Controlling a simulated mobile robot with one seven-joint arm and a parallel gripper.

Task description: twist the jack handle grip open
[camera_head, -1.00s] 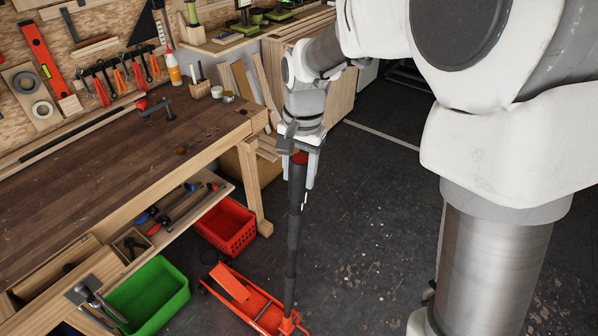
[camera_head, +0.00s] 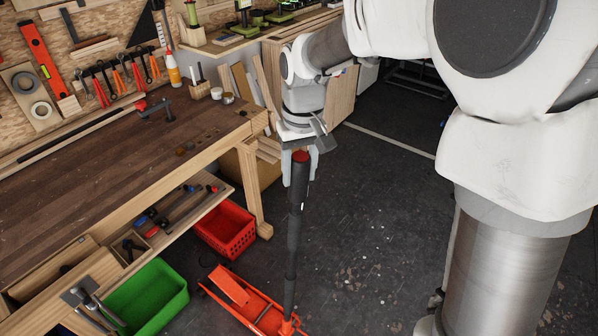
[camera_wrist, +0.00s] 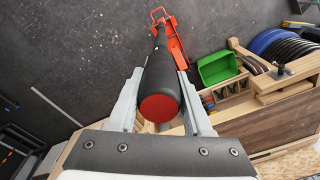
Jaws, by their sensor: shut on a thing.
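The jack handle grip (camera_head: 299,180) is a black, thick grip with a red end cap, at the top of a dark handle that stands nearly upright. The handle runs down to the orange-red floor jack (camera_head: 255,305). My gripper (camera_head: 299,172) is shut on the grip near its top, one finger on each side. In the wrist view the red end cap (camera_wrist: 159,108) faces the camera between the gripper fingers (camera_wrist: 160,95). The jack (camera_wrist: 172,40) lies beyond, on the floor. The jack's front end is partly cut off at the bottom of the head view.
The wooden workbench (camera_head: 110,135) stands to the left of the handle. A red basket (camera_head: 226,230) and a green bin (camera_head: 150,295) are on the floor beside it. Dark floor (camera_head: 370,240) to the right of the handle is clear.

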